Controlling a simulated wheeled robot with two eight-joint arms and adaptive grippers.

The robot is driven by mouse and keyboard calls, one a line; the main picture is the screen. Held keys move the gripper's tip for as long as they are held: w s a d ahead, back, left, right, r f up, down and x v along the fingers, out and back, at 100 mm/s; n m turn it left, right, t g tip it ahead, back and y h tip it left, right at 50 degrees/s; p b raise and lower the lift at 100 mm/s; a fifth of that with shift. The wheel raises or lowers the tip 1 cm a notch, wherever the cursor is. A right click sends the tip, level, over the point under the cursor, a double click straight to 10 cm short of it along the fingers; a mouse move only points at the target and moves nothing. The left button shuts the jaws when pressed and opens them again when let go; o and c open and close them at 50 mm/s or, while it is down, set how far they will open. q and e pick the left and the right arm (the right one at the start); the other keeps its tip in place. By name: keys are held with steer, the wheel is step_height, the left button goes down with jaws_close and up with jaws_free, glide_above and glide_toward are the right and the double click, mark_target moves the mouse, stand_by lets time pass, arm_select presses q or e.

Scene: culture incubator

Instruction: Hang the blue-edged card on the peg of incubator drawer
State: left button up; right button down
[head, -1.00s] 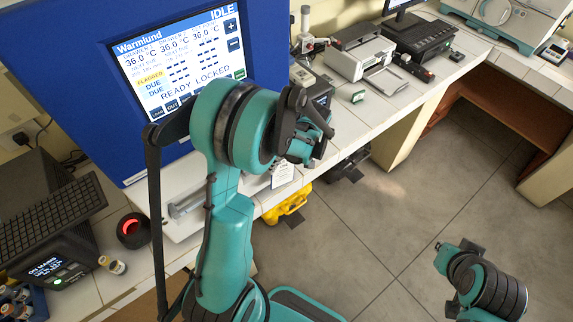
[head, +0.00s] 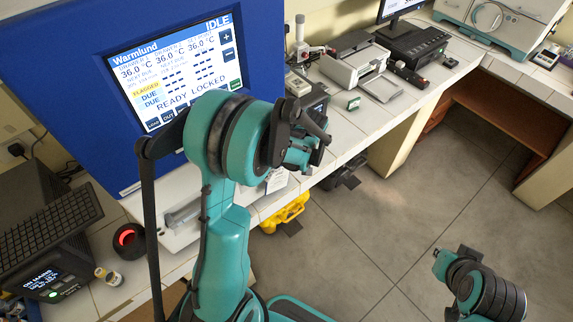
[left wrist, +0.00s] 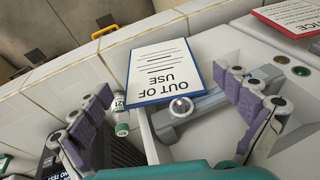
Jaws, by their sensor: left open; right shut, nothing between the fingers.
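In the left wrist view the blue-edged card (left wrist: 163,66), marked OUT OF USE, lies between my left gripper's spread fingers. The round end of the peg (left wrist: 181,107) shows at the card's near edge, in front of the grey drawer handle (left wrist: 205,108). I cannot tell whether the peg passes through the card. My left gripper (left wrist: 168,105) is open, with a finger on each side and clear of the card. In the head view, my left gripper (head: 308,143) is beside the incubator front, above a white card (head: 277,180). My right gripper (head: 466,256) is shut and empty over the floor.
The blue incubator (head: 60,65) has a lit screen. A red-edged card (left wrist: 291,14) is at the upper right of the wrist view. A labelled vial (left wrist: 121,118) stands near the left finger. A yellow object (head: 286,212) lies low by the counter. The floor is open.

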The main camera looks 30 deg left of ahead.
arm_select(q)
steer(key=v, duration=1.1)
steer(key=shift+r, duration=0.2)
steer(key=s+d+f+m+t+h+b, duration=0.1)
steer(key=s+d+f+m+t+b, duration=0.3)
steer(key=s+m+b, duration=0.2)
steer(key=s+d+f+m+t+h+b, duration=0.2)
steer(key=s+d+f+m+t+b, duration=0.2)
steer(key=s+m+b, duration=0.2)
steer(key=shift+s+f+h+b, duration=0.3)
steer(key=shift+s+b, duration=0.1)
steer(key=shift+b, duration=0.1)
stand_by(1.9)
